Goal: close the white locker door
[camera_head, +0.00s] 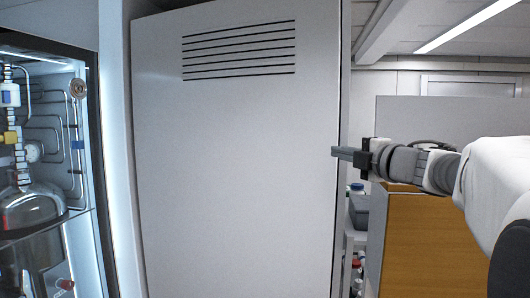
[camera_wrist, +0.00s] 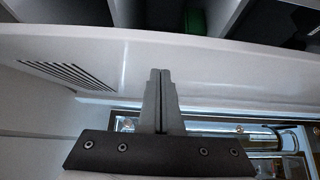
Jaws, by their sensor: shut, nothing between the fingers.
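The white locker door (camera_head: 235,170) fills the middle of the head view, with horizontal vent slots near its top. It stands ajar: the wrist view shows its outer face (camera_wrist: 215,65) and, past its free edge, dark compartments inside the locker (camera_wrist: 255,20). My gripper (camera_head: 336,152) is at the door's right edge in the head view, fingers pointing left. In the wrist view its two fingers (camera_wrist: 160,75) are together and empty, and overlap the door's outer face. I cannot tell whether they touch it.
A lit glass-fronted cabinet (camera_head: 40,150) with glassware and tubing stands at the left. An orange-brown wooden panel (camera_head: 410,245) and a grey partition (camera_head: 445,115) stand at the right. Bottles on a shelf (camera_head: 356,240) show beside the door's right edge.

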